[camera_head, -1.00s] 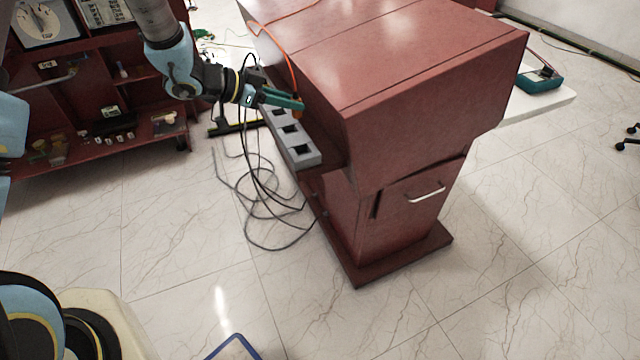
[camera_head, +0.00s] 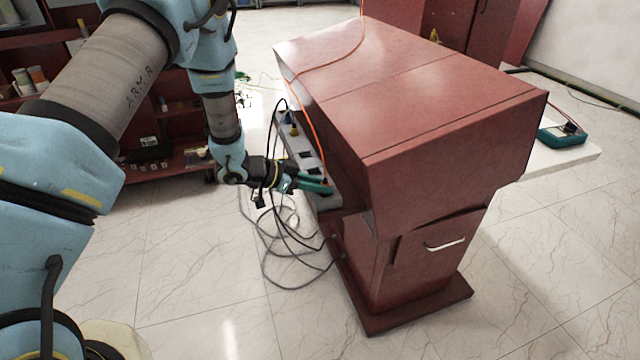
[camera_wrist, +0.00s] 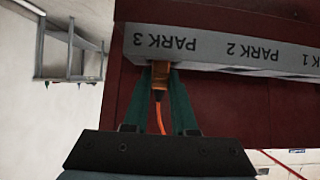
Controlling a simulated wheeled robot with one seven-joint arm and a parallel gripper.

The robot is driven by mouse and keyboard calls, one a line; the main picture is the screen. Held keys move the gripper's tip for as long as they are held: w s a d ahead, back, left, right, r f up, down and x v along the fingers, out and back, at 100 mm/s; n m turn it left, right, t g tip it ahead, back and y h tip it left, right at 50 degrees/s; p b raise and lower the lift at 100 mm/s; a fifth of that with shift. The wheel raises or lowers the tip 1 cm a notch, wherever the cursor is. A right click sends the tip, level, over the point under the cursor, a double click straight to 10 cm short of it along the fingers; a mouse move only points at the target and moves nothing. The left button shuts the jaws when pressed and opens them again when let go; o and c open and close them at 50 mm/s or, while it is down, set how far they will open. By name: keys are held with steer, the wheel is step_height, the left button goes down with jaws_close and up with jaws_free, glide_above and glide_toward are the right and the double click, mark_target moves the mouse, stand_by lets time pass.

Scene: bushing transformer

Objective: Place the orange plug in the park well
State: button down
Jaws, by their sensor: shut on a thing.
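My gripper (camera_head: 318,187) has green fingers, which also show in the wrist view (camera_wrist: 161,105). It is shut on the orange plug (camera_wrist: 160,76), and an orange cable (camera_wrist: 160,118) runs from the plug between the fingers. The grey park strip (camera_head: 300,147) lies along the side of the red cabinet. In the wrist view its face (camera_wrist: 205,50) carries upside-down labels PARK 3, PARK 2 and PARK 1. The plug is at the strip's edge by PARK 3, the strip's near end. The well openings are hidden there, so I cannot tell whether the plug is inside one.
The red cabinet (camera_head: 430,110) stands right beside the gripper. Dark cables (camera_head: 290,225) hang in loops below my wrist. A teal meter (camera_head: 562,134) lies on a white surface at right. Floor in front is clear.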

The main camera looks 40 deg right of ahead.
steer(key=shift+f, duration=0.15)
steer(key=c, duration=0.7)
jaws_free()
